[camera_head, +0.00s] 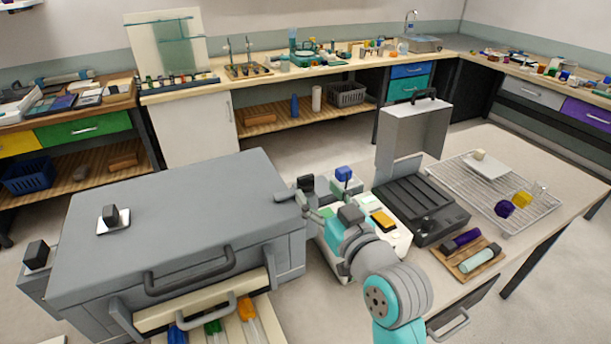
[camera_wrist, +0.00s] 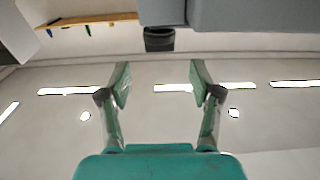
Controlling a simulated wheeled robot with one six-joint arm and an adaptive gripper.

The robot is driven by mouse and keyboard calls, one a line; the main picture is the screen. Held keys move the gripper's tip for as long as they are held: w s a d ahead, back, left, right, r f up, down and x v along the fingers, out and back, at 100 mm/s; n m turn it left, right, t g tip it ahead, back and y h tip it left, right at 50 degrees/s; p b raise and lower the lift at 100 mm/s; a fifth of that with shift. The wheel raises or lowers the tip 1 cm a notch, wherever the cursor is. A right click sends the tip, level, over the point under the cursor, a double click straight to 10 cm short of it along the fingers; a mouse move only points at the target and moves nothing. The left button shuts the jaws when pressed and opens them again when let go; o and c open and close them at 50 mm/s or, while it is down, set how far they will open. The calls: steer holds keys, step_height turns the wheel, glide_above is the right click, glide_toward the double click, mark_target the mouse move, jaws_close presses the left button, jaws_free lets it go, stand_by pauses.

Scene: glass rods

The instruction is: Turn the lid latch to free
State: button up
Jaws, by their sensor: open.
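A large grey chest with a closed lid (camera_head: 185,215) fills the left front. A dark block, seemingly the lid latch (camera_head: 306,184), stands at the chest's right end beside a grey arm-like piece. In the wrist view a dark block (camera_wrist: 158,39) shows at the grey edge, beyond and between the fingertips, apart from them. My gripper (camera_head: 316,205) is beside the chest's right end, close to the latch. Its two green fingers (camera_wrist: 160,82) are spread with nothing between them. The latch's turn position is hard to tell.
Another dark knob (camera_head: 110,213) stands on the lid and one (camera_head: 37,254) at its left. A blue-topped item (camera_head: 343,174) stands just right of my gripper. A black case (camera_head: 420,208), wire rack (camera_head: 495,190) and wooden tray (camera_head: 468,258) stand further right.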

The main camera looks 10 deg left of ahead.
mark_target(307, 178)
steer(key=x, duration=0.6)
steer(key=shift+w+a, duration=0.2)
steer(key=shift+w, duration=0.1)
jaws_close()
